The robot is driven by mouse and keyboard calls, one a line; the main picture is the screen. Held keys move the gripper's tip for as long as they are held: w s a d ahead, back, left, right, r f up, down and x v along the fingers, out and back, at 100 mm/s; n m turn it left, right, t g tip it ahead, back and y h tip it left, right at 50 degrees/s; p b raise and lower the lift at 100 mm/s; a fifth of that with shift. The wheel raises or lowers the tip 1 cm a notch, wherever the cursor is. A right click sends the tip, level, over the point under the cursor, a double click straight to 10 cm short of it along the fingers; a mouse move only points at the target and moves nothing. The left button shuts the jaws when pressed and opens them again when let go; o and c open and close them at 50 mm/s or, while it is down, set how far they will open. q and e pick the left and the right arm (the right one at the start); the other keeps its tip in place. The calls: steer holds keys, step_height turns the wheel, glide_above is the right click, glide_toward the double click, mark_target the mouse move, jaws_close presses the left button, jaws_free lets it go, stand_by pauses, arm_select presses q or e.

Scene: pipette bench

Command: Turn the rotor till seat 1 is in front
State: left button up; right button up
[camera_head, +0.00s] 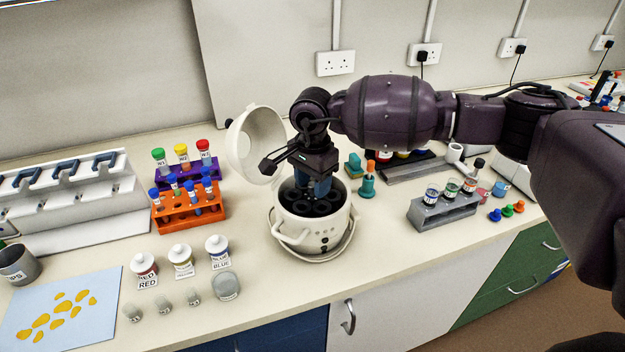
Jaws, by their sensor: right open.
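A white round centrifuge (316,235) stands on the bench near the middle of the view, its white lid (243,148) swung open to the back left. Its dark rotor (309,204) shows inside the bowl, with dark round seats. The seat numbers are too small to read. My right gripper (318,193) points down into the bowl over the rotor. It is open, and its fingers partly hide the rotor's middle and back. I cannot tell whether the fingers touch the rotor. My left gripper is not in view.
An orange tube rack (190,216) and a purple rack (176,173) stand left of the centrifuge. Labelled bottles (182,262) stand front left. A grey rack (443,211) with vials stands to the right.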

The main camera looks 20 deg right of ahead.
steer(key=shift+c, duration=0.3)
steer(key=c, duration=0.7)
jaws_close()
steer(key=shift+m, duration=0.4)
